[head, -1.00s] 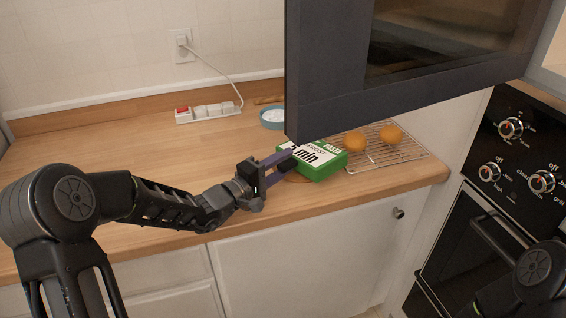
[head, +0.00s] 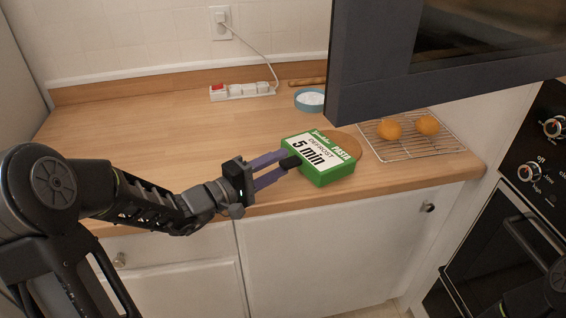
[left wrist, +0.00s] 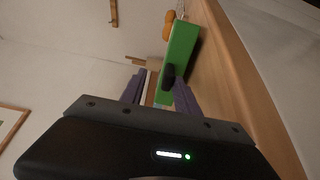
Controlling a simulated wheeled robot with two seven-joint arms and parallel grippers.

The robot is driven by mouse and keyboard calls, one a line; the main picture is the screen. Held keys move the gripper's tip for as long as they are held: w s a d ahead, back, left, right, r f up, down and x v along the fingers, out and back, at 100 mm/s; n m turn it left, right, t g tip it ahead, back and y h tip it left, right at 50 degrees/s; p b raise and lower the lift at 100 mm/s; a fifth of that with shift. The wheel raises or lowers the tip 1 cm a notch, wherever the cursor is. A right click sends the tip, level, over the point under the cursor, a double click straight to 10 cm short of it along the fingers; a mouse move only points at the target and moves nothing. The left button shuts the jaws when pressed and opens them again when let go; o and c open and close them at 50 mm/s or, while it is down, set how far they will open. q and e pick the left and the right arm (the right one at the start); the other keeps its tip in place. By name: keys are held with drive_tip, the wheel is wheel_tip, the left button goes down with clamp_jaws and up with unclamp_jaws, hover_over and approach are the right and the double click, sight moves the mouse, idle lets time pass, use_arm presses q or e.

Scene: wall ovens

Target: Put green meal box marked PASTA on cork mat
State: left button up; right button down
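The green meal box marked PASTA (head: 335,178) has a white label reading 5 min. It is at the front of the wooden counter, tilted, and covers part of the round cork mat (head: 350,138). The mat shows behind and to the right of the box. My left gripper (head: 289,160) is shut on the box's left end, with a dark fingertip against its side. The green box (left wrist: 181,52) is also between the fingers in the left wrist view. Whether its underside touches anything is hidden. My right gripper is not in view.
A wire rack (head: 410,150) with two orange-brown buns (head: 389,129) stands right of the mat. A blue bowl (head: 309,107) and a white power strip (head: 243,92) are at the back. A dark open door (head: 400,95) overhangs the right side. The left counter is clear.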

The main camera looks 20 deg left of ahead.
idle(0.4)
use_arm(q)
drive_tip(key=o, duration=1.4)
drive_tip(key=shift+s+f, duration=0.1)
drive_tip(key=shift+f, duration=0.05)
drive_tip(key=shift+s+a, duration=0.25)
drive_tip(key=b+v, duration=0.1)
drive_tip(key=v, duration=0.6)
